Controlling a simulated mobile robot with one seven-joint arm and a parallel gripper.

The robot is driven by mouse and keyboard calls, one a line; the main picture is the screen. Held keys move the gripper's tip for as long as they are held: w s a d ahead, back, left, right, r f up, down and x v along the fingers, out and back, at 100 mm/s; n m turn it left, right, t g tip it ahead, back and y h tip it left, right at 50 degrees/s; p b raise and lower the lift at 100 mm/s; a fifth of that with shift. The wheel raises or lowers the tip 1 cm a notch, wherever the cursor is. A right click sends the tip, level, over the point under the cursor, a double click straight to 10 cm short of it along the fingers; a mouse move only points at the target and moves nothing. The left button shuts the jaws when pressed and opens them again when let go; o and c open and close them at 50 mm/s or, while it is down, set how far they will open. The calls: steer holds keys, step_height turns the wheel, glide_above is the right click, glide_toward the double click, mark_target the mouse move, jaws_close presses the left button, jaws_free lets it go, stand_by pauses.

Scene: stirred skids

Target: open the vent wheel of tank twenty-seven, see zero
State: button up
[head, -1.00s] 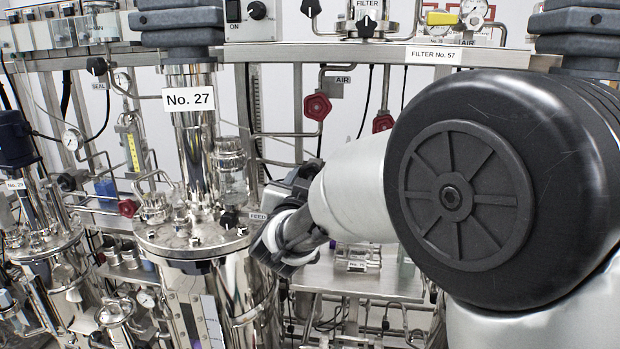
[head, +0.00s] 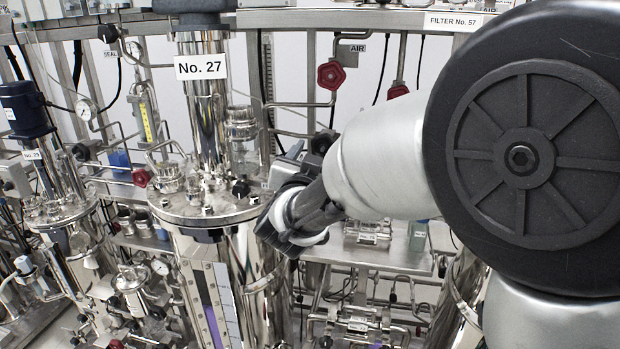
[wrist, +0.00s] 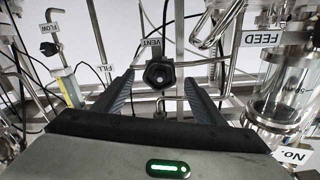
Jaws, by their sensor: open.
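Tank No. 27 (head: 205,212) is a polished steel vessel left of centre in the head view, with its number plate (head: 201,67) on the column above its lid. My gripper (wrist: 160,80) is open and empty in the wrist view. A black wheel (wrist: 160,73) beside an upside-down VENT label (wrist: 151,48) shows between and beyond its fingertips; I cannot tell how far beyond. In the head view my gripper (head: 283,222) is just right of the tank's lid, its fingertips not clear. I cannot pick out the vent wheel there. No gauge reading is legible.
A FEED label (wrist: 264,38) and a glass vessel (wrist: 283,92) stand close on the right in the wrist view. Pipes and a FLOW label (wrist: 50,28) are at left. In the head view, red wheels (head: 331,75) hang behind, and tank No. 29 (head: 62,212) is at left.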

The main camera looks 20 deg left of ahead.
steer(key=s, duration=1.4)
steer(key=shift+s+d+b, duration=0.3)
steer(key=shift+d+b, duration=0.05)
steer(key=shift+d, duration=0.05)
steer(key=w+d+r+n+g+y+p, duration=0.1)
steer(key=w+d+r+g+y+p, duration=0.1)
steer(key=w+r, duration=0.25)
steer(key=s+d+n+g+y+p, duration=0.2)
steer(key=d+g, duration=0.1)
steer(key=d, duration=0.3)
steer(key=s+d+f+g+h+p, duration=0.1)
steer(key=s+d+f+g+h, duration=0.1)
steer(key=s+d, duration=0.7)
steer(key=s+d+f+m+g+h+p, duration=0.1)
steer(key=s+d+f+g+h+p, duration=0.1)
steer(key=s+d, duration=0.7)
steer(key=d+f+g+h, duration=0.1)
steer(key=d+f+g, duration=0.1)
steer(key=d+g, duration=0.1)
steer(key=shift+d, duration=0.2)
